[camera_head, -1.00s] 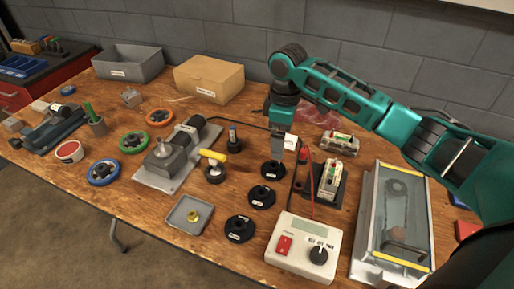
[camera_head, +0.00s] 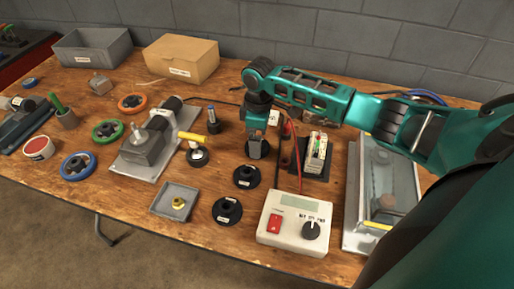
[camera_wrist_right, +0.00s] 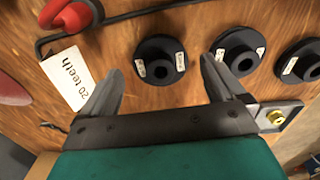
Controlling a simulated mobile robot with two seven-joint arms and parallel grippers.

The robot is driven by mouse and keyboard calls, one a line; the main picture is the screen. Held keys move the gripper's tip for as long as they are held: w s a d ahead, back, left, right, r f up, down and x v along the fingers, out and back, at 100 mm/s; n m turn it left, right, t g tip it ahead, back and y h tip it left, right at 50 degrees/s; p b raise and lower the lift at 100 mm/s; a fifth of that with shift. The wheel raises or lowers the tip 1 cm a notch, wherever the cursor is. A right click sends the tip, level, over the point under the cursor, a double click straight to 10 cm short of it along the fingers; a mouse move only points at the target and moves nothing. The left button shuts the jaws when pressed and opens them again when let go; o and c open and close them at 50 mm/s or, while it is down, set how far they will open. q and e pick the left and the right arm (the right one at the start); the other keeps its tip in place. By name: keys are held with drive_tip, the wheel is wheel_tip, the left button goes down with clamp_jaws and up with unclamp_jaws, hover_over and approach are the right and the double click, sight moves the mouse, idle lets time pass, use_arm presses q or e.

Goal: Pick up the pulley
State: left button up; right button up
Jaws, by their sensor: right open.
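Three black, round, flanged pulleys with white labels lie flat on the wooden table in a slanting row. The far pulley (camera_head: 250,155) is partly hidden by my right gripper (camera_head: 258,146); the middle pulley (camera_head: 247,177) and near pulley (camera_head: 227,211) are clear. In the right wrist view, my right gripper (camera_wrist_right: 160,68) is open and empty. Its fingertips are on either side of one pulley (camera_wrist_right: 162,44) in the picture; whether they are at its height I cannot tell. Two more pulleys (camera_wrist_right: 237,42) (camera_wrist_right: 306,52) lie to the right. My left gripper is not in view.
A white control box (camera_head: 292,238), its cables and a battery-like block (camera_head: 316,152) are close to the right. A "20 teeth" card (camera_wrist_right: 73,79) lies near the gripper. A motor on a plate (camera_head: 145,152) and a grey tray (camera_head: 160,197) stand left.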

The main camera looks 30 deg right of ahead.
wheel_tip(320, 180, down, 2)
drive_tip(key=shift+f, duration=0.1)
drive_tip(key=c, duration=1.2)
